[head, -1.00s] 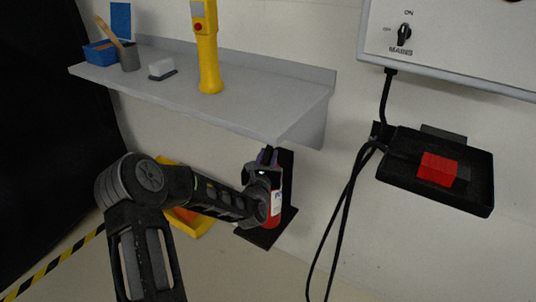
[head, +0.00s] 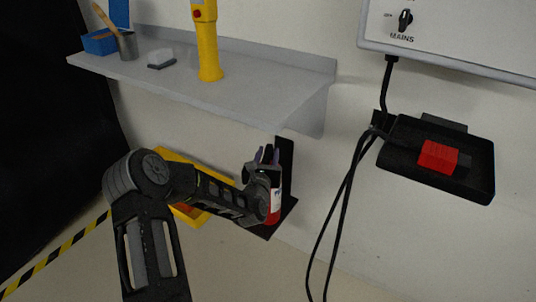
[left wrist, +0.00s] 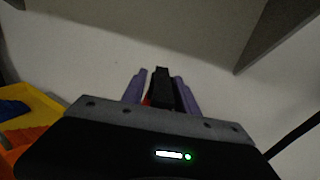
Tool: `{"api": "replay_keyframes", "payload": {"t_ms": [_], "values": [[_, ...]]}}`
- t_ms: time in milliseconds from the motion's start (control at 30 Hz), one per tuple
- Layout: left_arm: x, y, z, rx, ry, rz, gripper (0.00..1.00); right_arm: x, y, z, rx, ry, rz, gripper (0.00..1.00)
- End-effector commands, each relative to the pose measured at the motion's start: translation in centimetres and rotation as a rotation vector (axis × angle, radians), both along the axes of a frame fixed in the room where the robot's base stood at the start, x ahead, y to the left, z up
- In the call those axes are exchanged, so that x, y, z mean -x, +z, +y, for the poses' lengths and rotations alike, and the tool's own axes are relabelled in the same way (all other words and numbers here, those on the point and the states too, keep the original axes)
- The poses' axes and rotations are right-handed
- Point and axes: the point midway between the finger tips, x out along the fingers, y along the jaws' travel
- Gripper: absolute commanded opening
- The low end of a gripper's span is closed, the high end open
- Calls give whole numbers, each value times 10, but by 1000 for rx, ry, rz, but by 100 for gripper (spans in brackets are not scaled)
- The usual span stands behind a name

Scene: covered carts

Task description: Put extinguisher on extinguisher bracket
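The red extinguisher (head: 274,206) with a white label stands upright at the black extinguisher bracket (head: 285,160), in front of its back plate and above its base plate. My left gripper (head: 266,156) is at the top of the extinguisher, its purple fingers on either side of the black valve. In the left wrist view the fingers (left wrist: 160,88) stand apart, with the black valve (left wrist: 161,88) between them and a gap on the left where some red shows. The gripper looks open. My wrist hides part of the extinguisher. My right gripper is not in view.
A grey shelf (head: 190,85) above holds a yellow device (head: 207,45), a blue box (head: 100,42) and a cup (head: 127,46). A yellow bin (head: 190,216) is behind my left arm. Black cables (head: 345,200) and a black tray (head: 480,185) are at right.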

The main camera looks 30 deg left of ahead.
Motion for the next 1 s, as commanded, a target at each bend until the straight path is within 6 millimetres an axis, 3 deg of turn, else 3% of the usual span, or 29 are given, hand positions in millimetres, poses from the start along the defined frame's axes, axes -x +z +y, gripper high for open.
{"api": "replay_keyframes", "payload": {"t_ms": [133, 533, 1000], "values": [[0, 0, 0, 0, 0, 0, 47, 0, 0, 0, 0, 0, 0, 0], [9, 0, -4, 0, 0, 1, 47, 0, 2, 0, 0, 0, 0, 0], [88, 1, -38, 0, 0, 3, 47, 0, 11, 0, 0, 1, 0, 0]]}}
